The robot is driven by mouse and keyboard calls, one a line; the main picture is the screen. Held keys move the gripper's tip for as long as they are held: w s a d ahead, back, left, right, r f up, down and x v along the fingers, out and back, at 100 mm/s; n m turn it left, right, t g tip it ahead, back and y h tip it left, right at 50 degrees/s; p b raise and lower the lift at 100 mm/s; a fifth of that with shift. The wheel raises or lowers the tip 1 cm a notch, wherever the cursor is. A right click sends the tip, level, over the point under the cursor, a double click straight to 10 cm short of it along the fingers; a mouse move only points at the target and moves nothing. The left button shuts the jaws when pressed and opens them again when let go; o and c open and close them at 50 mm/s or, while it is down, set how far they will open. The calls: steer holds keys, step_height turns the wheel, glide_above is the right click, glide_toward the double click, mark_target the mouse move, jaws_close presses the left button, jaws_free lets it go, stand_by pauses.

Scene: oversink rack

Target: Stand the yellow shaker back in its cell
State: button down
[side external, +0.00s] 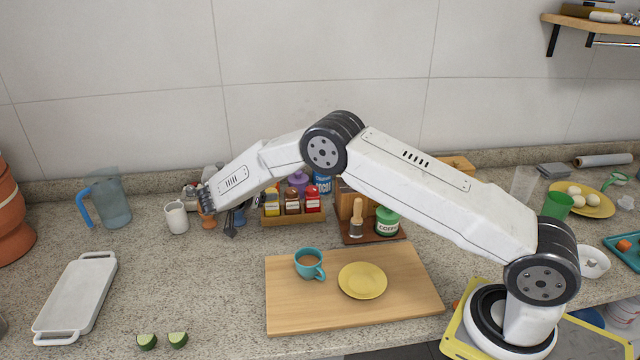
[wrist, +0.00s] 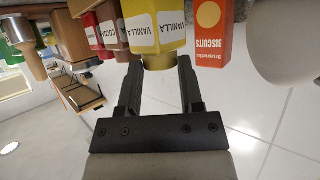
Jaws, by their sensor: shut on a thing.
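The yellow shaker, labelled VANILLA, fills the upper middle of the wrist view (wrist: 154,28). My gripper (wrist: 157,82) is shut on its narrow end, one dark finger on each side. In the side view the yellow shaker (side external: 271,206) shows at the left end of the wooden rack (side external: 293,220), looking upright beside the brown and red shakers. My fingers cannot be made out clearly there, near my arm. Whether the shaker's base rests on the cell floor cannot be told.
A brown shaker (side external: 292,203) and a red shaker (side external: 313,201) stand in the rack. An orange biscuits box (wrist: 210,30) is close beside the yellow shaker. A white cup (side external: 176,217) stands to the left. The cutting board (side external: 420,295) holds a teal mug and yellow plate.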

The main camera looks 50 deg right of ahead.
steer(key=shift+f, duration=0.1)
steer(key=shift+c, duration=1.2)
jaws_free()
steer(key=v, duration=1.2)
steer(key=shift+s, duration=0.1)
